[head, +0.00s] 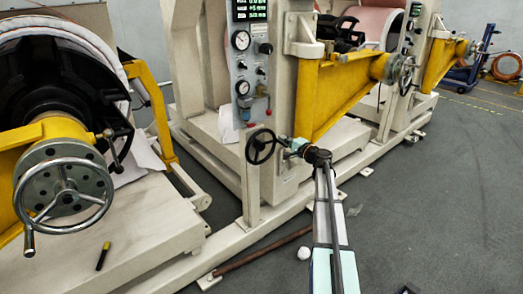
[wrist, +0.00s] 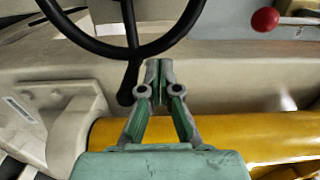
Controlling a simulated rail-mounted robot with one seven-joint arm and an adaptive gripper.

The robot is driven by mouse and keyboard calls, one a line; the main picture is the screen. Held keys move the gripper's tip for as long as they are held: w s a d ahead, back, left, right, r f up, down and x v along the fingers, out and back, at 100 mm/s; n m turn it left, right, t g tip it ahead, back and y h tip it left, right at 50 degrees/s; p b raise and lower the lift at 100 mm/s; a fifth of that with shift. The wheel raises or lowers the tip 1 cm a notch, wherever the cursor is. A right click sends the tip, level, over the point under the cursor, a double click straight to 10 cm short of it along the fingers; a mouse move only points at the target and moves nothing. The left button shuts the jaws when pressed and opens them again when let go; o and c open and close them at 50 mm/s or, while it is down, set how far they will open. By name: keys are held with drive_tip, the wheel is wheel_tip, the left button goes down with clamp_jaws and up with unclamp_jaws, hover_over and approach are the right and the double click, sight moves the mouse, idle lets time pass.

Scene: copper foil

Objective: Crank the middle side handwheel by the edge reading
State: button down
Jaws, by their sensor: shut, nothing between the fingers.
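The middle side handwheel (head: 262,146) is black, with a spoked rim, on the cream machine frame below the control panel. My gripper (head: 284,143) is just to its right in the head view, close to the rim. In the wrist view the black rim (wrist: 100,46) curves across the top. My gripper's fingertips (wrist: 158,65) are together and empty just below the rim; I cannot tell whether they touch it. A black crank knob or spoke hangs left of the fingertips. The display (head: 251,10) shows green digits too small to read.
A control panel (head: 248,70) with gauges and a red knob is above the handwheel. A yellow arm (head: 335,90) slants across to the right of it. A chrome handwheel (head: 66,195) is at the left.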

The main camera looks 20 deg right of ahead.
drive_tip(key=r+b+v, duration=0.1)
drive_tip(key=v, duration=0.8)
drive_tip(key=shift+a, duration=0.3)
idle(0.3)
drive_tip(key=shift+s+a, duration=0.1)
